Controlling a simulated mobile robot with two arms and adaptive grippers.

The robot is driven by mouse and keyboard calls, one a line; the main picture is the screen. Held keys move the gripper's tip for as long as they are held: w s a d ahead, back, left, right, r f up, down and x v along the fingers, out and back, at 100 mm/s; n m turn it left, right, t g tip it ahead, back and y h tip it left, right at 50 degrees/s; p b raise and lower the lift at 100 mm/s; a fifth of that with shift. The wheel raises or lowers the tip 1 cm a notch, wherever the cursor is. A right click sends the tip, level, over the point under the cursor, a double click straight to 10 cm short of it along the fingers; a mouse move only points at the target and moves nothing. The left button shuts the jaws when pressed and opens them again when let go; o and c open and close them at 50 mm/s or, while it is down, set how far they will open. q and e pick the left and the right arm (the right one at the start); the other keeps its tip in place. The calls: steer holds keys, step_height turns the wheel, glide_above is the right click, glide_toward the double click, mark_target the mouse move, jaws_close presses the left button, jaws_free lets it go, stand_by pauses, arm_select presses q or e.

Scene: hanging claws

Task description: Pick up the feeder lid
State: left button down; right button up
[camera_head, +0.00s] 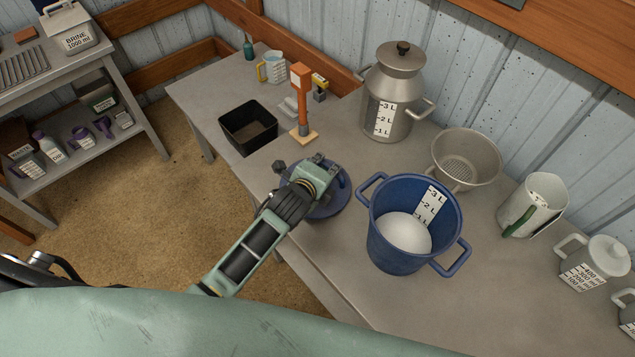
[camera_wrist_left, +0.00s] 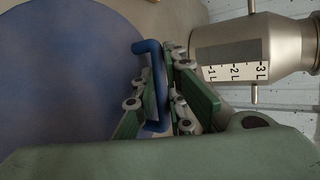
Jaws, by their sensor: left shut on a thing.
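The feeder lid, a round blue disc (camera_head: 336,203) with a blue bar handle, is near the table's front edge, left of the blue feeder bucket (camera_head: 385,235). My left gripper (camera_head: 322,168) is over the lid and hides much of it in the head view. In the left wrist view the lid (camera_wrist_left: 65,75) fills the left side. There my left gripper (camera_wrist_left: 165,95) has its green fingers shut on the lid's handle (camera_wrist_left: 158,85). I cannot tell whether the lid touches the table. The bucket stands open, with a white mass inside and a level scale. My right gripper is not in view.
A steel can (camera_head: 395,95), a strainer bowl (camera_head: 466,158) and a white jug (camera_head: 532,205) stand behind and right of the bucket. A black bin (camera_head: 247,127) and an orange post (camera_head: 302,100) stand beyond the lid. Some bare tabletop (camera_head: 345,275) shows in front.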

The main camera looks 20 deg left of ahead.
arm_select(q)
steer(key=shift+f, duration=0.1)
step_height(320, 180, up, 10)
stand_by(0.4)
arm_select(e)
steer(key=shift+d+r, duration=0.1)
arm_select(q)
step_height(320, 180, up, 14)
steer(key=p, duration=1.6)
steer(key=shift+w+d, duration=0.45)
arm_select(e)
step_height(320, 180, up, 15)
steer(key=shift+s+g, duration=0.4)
arm_select(q)
steer(key=shift+s+a+f, duration=0.1)
steer(key=shift+f, duration=0.05)
